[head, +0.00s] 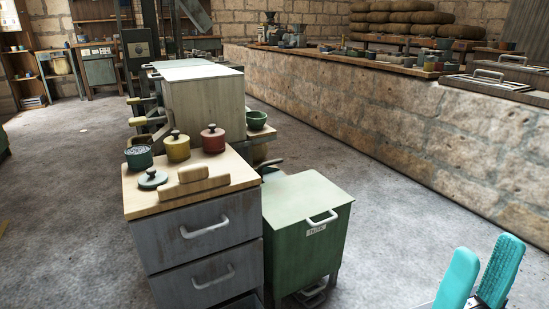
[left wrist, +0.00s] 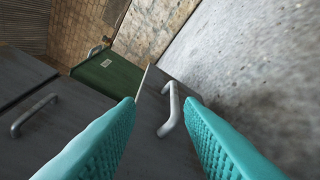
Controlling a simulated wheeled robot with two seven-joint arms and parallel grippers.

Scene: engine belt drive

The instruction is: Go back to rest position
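My right gripper (head: 487,250) shows at the lower right of the head view, with its two teal fingers apart and nothing between them. My left gripper (left wrist: 160,102) shows only in the left wrist view; its two teal fingers are spread. A light metal drawer handle (left wrist: 171,112) lies in line with the gap between them; I cannot tell how near it is, and no grip on it shows. The grey drawer cabinet (head: 190,252) stands in the lower middle of the head view with two handles visible.
A wooden top (head: 143,201) on the grey cabinet carries a red pot (head: 213,140), a yellow pot (head: 177,148), a green pot (head: 139,158) and a loose lid (head: 152,180). A green bin (head: 305,235) stands right beside it. Floor (head: 410,220) is clear toward the stone wall.

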